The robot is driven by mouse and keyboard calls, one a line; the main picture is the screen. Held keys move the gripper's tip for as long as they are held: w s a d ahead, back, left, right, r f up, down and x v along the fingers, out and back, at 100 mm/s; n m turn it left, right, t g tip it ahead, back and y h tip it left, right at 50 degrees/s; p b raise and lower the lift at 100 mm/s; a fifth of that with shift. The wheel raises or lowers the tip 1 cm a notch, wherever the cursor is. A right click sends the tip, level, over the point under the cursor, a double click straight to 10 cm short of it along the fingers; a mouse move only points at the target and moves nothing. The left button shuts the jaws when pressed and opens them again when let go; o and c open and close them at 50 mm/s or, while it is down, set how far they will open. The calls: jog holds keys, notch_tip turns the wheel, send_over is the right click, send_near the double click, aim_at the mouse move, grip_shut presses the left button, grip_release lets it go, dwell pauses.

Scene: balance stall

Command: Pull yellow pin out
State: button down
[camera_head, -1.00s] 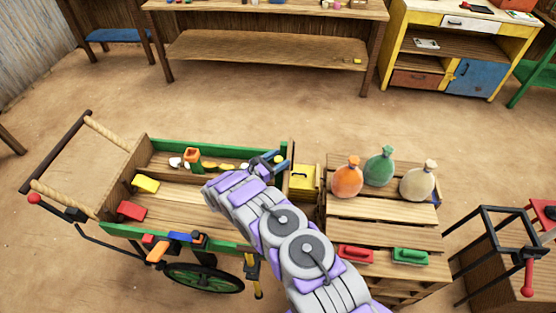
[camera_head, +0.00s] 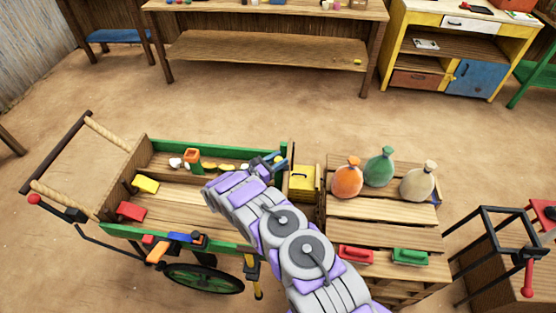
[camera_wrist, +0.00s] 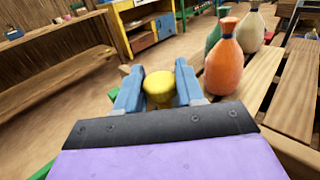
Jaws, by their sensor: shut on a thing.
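The yellow pin's round head (camera_wrist: 159,87) shows in the wrist view. My gripper (camera_wrist: 158,82) is shut on it, with one blue finger on each side. The pin's lower part is hidden behind my gripper's dark front edge. In the head view my gripper (camera_head: 274,160) is at the right end of the green-railed cart (camera_head: 130,232), by its far corner. The pin is too hidden there to make out.
A yellow box (camera_head: 302,181) stands right of the cart's end. The slatted pallet stand (camera_head: 375,211) holds orange (camera_head: 347,179), green (camera_head: 380,168) and cream (camera_head: 419,182) sacks. Red (camera_head: 356,254) and green (camera_head: 410,256) blocks lie at its front. Open floor lies behind the cart.

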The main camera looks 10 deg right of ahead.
aim_at(278, 159)
jog(key=shift+a+r, duration=0.1)
jog(key=shift+r, duration=0.05)
notch_tip(278, 159, up, 4)
jog(key=shift+f, duration=0.2)
jog(key=shift+w+r+p, duration=0.2)
jog(key=shift+r+p, duration=0.1)
jog(key=shift+r, duration=0.1)
jog(key=c, duration=1)
grip_release()
jog(key=shift+r, duration=0.1)
jog(key=shift+o, duration=1.1)
jog(key=shift+r, duration=0.1)
jog(key=shift+s+f, duration=0.1)
jog(key=shift+f, duration=0.15)
jog(key=p+v, duration=0.2)
jog(key=v, duration=1.5)
jog(key=shift+a+f+p, duration=0.1)
jog(key=shift+a+p, duration=0.15)
jog(key=shift+p, duration=0.05)
